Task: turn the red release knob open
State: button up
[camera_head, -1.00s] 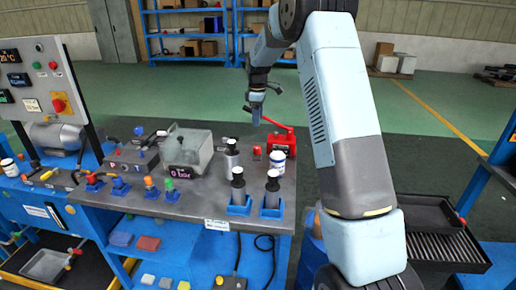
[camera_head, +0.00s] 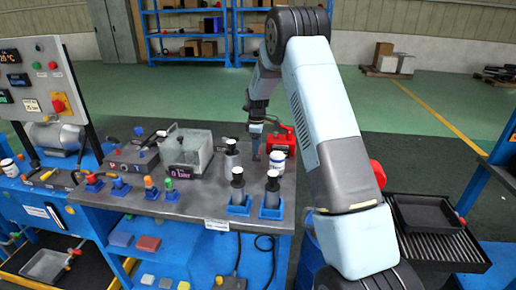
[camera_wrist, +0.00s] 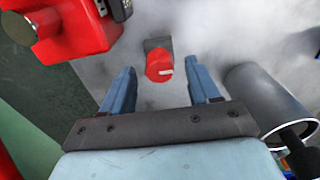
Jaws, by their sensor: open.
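The red release knob (camera_wrist: 160,66) shows in the wrist view, a round red cap with a pale pointer mark, on a small grey mount on the grey bench top. My gripper (camera_wrist: 167,88) is open and empty, with one blue finger on each side of the knob's line and the knob just beyond the fingertips. In the head view my gripper (camera_head: 256,152) hangs low over the right back of the bench, beside the red hand pump (camera_head: 281,140). The knob is hard to make out there behind the gripper.
The red pump body (camera_wrist: 75,28) stands close at upper left in the wrist view. A grey cylinder (camera_wrist: 262,100) stands close to the right finger. In the head view, a white tub (camera_head: 277,161), black-topped cylinders (camera_head: 231,160) and a grey gauge box (camera_head: 187,152) crowd the bench.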

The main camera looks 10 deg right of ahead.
jog(key=shift+f, duration=0.85)
